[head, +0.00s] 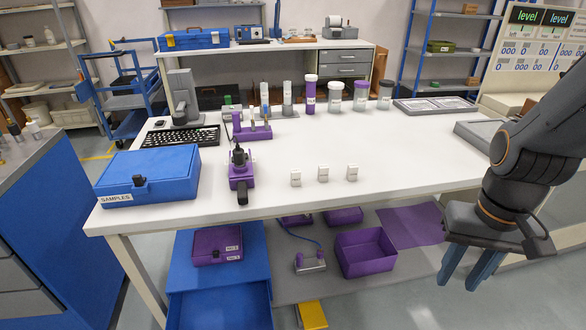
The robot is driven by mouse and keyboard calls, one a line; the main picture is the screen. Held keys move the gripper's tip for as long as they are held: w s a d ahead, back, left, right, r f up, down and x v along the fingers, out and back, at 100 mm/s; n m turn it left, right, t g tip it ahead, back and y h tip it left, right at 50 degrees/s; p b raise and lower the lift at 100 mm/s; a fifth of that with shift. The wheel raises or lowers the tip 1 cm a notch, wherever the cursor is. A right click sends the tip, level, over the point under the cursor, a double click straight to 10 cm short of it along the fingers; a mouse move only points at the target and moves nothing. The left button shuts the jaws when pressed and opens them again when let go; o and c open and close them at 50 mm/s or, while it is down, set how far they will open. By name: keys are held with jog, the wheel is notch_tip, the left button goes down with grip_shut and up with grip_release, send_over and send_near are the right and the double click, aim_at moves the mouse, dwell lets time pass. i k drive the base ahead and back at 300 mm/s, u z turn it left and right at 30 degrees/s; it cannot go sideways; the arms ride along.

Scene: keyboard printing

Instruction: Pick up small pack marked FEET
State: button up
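Three small white packs stand in a row near the front edge of the white table (420,165): a left one (295,179), a middle one (323,174) and a right one (352,173). Their markings are too small to read, so I cannot tell which is marked FEET. My gripper (457,284) hangs at the lower right, in front of the table's front edge and to the right of the packs. Its two blue fingers point down with a gap between them, and nothing shows between them.
A blue SAMPLES case (150,174), a purple-based device (241,178) and a keyboard (181,137) occupy the table's left. Several jars and tubes, including a purple tube (311,97), line its back. A grey tray (435,105) lies back right. The table's right middle is clear.

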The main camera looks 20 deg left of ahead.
aim_at(295, 173)
jog(key=u, duration=0.55)
jog(key=i, duration=0.85)
jog(key=u, duration=0.7)
